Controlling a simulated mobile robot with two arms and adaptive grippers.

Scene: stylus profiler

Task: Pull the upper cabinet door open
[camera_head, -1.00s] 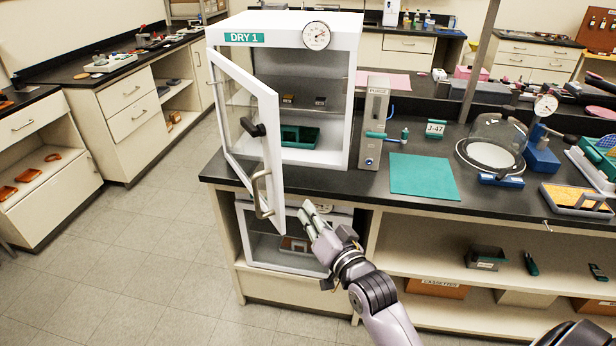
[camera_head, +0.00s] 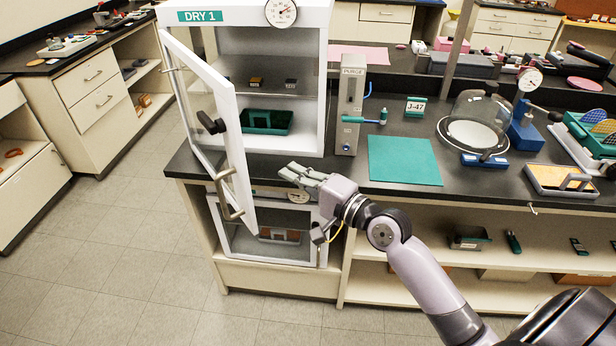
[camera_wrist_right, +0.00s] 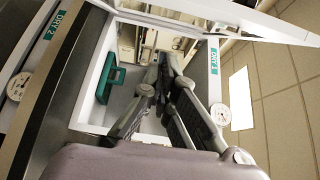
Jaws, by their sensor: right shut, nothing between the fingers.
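The upper cabinet (camera_head: 310,90), labelled DRY 1, stands on the black counter. Its white-framed glass door (camera_head: 238,150) is partly open, swung out toward the front from the left side. The door has a bent metal handle (camera_head: 228,195) and a black latch piece (camera_head: 212,123). My right gripper (camera_head: 291,175) is shut and empty. It is in front of the counter edge, to the right of the door's free edge and apart from the handle. Its fingers also show in the right wrist view (camera_wrist_right: 165,80), with a cabinet interior behind them. My left gripper is not in view.
A lower glass-fronted cabinet (camera_head: 232,245) sits under the counter, close below my right gripper. A green tray (camera_head: 287,117) lies inside the upper cabinet. A purge unit (camera_head: 350,105) and a green mat (camera_head: 404,175) are to the right. The floor left of the door is clear.

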